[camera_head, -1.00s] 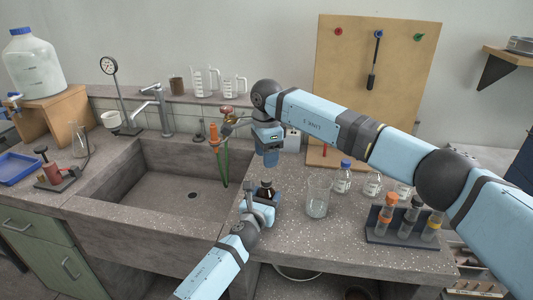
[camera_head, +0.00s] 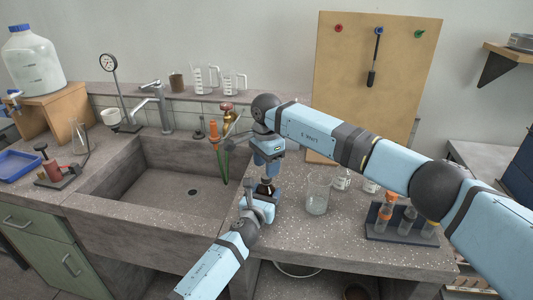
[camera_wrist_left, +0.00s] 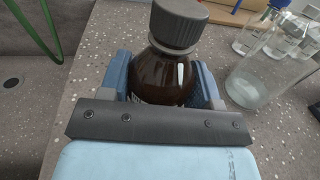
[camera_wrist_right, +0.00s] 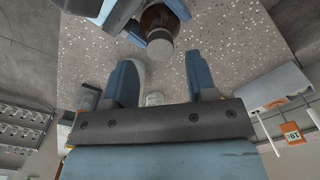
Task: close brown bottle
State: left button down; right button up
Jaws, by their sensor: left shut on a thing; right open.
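The brown bottle (camera_wrist_left: 163,78) stands upright on the bench beside the sink, with a dark grey ribbed cap (camera_wrist_left: 179,24) sitting on its neck. I cannot tell whether the cap is tight. My left gripper (camera_head: 261,207) is shut around the bottle's body from the front; its fingers show on both sides of the bottle in the left wrist view. My right gripper (camera_head: 267,170) hangs just above the bottle with its fingers pointing down. It is open and empty. In the right wrist view the cap (camera_wrist_right: 160,47) lies just past the gap between its fingertips.
A glass beaker (camera_head: 318,194) stands close to the right of the bottle. A rack (camera_head: 402,228) of orange-capped tubes is farther right, with small bottles (camera_head: 342,181) behind the beaker. The sink (camera_head: 170,192) opens to the left, with a green hose (camera_head: 221,165) near its right edge.

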jog(key=shift+f, duration=1.75)
jog(key=c, duration=0.9)
jog(key=m, duration=0.5)
jog(key=shift+m, duration=0.3)
jog(key=shift+c, duration=0.2)
jog(key=m, duration=1)
jog(key=shift+m, duration=0.3)
jog(key=m, duration=0.6)
jog(key=o, duration=1.1)
